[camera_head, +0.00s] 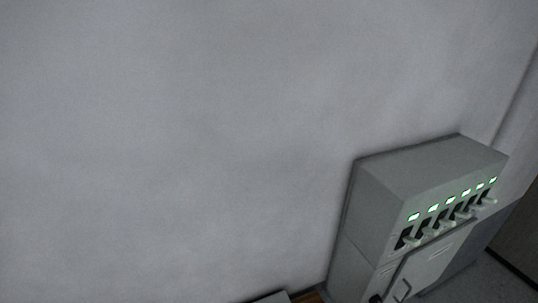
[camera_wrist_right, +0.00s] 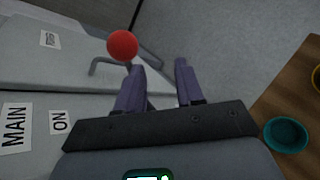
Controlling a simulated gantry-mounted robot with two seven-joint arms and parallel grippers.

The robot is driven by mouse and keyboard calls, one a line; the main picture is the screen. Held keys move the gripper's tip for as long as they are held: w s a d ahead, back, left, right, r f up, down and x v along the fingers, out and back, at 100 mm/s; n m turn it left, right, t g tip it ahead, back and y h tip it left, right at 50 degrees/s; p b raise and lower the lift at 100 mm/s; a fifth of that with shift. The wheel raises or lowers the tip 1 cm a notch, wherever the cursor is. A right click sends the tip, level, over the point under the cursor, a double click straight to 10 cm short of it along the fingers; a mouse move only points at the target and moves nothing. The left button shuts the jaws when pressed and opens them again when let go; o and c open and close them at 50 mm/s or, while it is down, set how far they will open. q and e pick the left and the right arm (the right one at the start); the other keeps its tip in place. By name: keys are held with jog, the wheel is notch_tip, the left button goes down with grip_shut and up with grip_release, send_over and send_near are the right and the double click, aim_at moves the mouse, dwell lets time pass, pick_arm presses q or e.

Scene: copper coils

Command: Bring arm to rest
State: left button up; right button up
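My right gripper (camera_wrist_right: 160,68) shows in the right wrist view with its two purple fingers apart and nothing between them. A lever with a red ball knob (camera_wrist_right: 122,44) is just beyond and to the left of the left fingertip. The lever is on a light grey panel with "MAIN" (camera_wrist_right: 15,127) and "ON" (camera_wrist_right: 59,121) labels. I cannot tell whether a finger touches the lever. Neither of my arms shows in the head view, and my left gripper is in no view.
In the head view a grey cabinet (camera_head: 420,166) with several switches and green lights stands at the lower right against a bare pale wall (camera_head: 170,140). In the wrist view a wooden surface (camera_wrist_right: 285,95) at the right holds a teal round object (camera_wrist_right: 286,135) and part of a yellow one.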

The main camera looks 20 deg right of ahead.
jog(key=s+f+n, duration=0.2)
jog(key=s+f, duration=0.7)
jog(key=s, duration=0.5)
jog(key=s+a+f+t+y, duration=0.2)
jog(key=a+f+t+y, duration=0.15)
jog(key=a, duration=0.45)
jog(key=w+a+r+m+t+y, duration=0.1)
jog(key=a+r+m+y, duration=0.2)
jog(key=a+r, duration=0.8)
jog(key=w+a+r+m+t+y, duration=0.1)
jog(key=a+r+y, duration=0.4)
jog(key=a+r, duration=0.6)
notch_tip(320, 180, up, 8)
jog(key=shift+w+f+m+t, duration=0.15)
jog(key=shift+w+m+t, duration=0.2)
jog(key=shift+m+t, duration=0.55)
jog(key=shift+g, duration=0.25)
